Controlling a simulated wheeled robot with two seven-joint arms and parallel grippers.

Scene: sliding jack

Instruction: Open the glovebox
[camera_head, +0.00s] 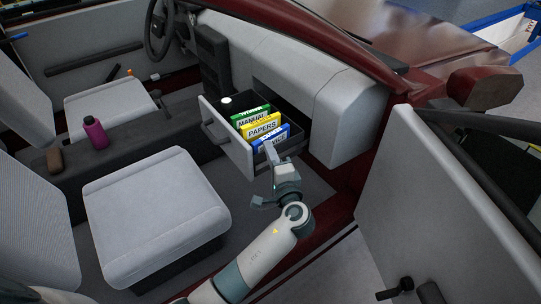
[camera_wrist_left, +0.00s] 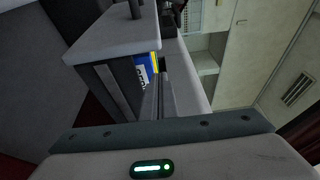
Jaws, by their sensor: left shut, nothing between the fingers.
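The glovebox (camera_head: 238,148) is a light-grey drawer under the dashboard, pulled out, with its inside in sight. A dark bar handle (camera_head: 214,137) is on its front. Inside stand a green manual (camera_head: 250,117), a yellow papers folder (camera_head: 262,127) and a blue booklet (camera_head: 277,133), plus a small white round item (camera_head: 225,100). My left gripper (camera_head: 270,151) is shut and empty at the drawer's near side, close to the blue booklet. In the left wrist view the drawer front (camera_wrist_left: 105,35) and the blue booklet (camera_wrist_left: 143,68) lie beyond the fingers (camera_wrist_left: 160,90). Whether they touch the drawer is unclear. My right gripper is out of view.
The grey seat (camera_head: 150,205) is left of my left arm. The open car door (camera_head: 445,210) is at the right. The dashboard (camera_head: 300,80) overhangs the drawer's back. A pink bottle (camera_head: 95,132) stands on the console. Floor space is free between seat and drawer.

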